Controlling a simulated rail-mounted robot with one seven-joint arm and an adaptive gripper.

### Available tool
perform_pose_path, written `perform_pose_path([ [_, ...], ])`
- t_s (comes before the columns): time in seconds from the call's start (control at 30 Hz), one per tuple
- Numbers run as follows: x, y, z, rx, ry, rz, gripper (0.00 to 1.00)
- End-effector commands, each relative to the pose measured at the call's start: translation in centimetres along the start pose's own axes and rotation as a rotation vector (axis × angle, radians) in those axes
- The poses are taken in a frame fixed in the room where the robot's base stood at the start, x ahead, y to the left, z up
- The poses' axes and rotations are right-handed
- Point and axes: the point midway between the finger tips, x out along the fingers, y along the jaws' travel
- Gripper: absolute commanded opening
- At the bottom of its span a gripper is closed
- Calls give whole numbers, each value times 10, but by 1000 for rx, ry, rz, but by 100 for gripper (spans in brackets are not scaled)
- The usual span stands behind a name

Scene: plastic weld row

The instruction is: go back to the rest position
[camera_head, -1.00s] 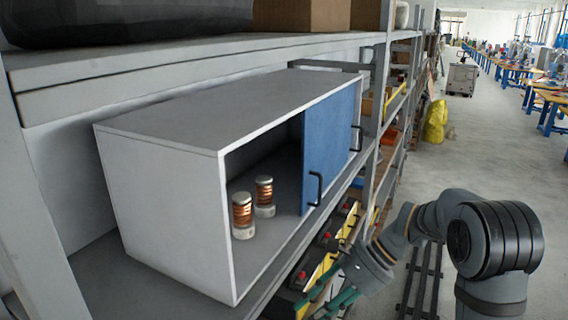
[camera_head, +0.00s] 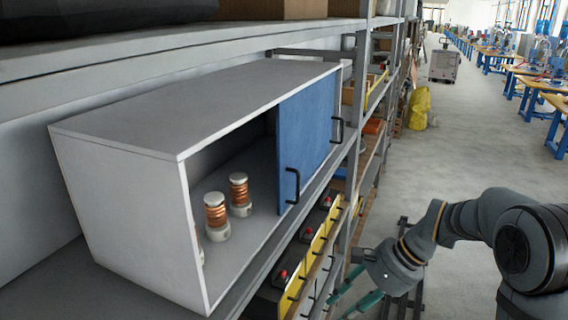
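My gripper (camera_head: 338,309) is at the lower middle right, with two teal fingers pointing down and left. The fingers are apart with nothing seen between them; their tips are close to the bottom edge of the picture. It is out in front of the shelf, right of and below the grey cabinet (camera_head: 130,180), and touches nothing that I can see. My arm bends back from it to the right edge.
The cabinet's blue door (camera_head: 308,130) covers its right part. In the open left part stand two copper-wound parts (camera_head: 216,213) (camera_head: 239,194) and a sliver of a third. Yellow-fronted bins (camera_head: 318,248) line the lower shelf.

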Motion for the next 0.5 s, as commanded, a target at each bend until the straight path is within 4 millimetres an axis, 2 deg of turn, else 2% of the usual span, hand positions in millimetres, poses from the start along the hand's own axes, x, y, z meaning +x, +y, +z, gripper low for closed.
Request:
perform_pose_path([
  [0.03,13,6,-1,-4,-3,-3,34],
  [0.2,28,14,3,-13,-14,-8,34],
  [0.5,36,19,7,-19,-22,-13,34],
])
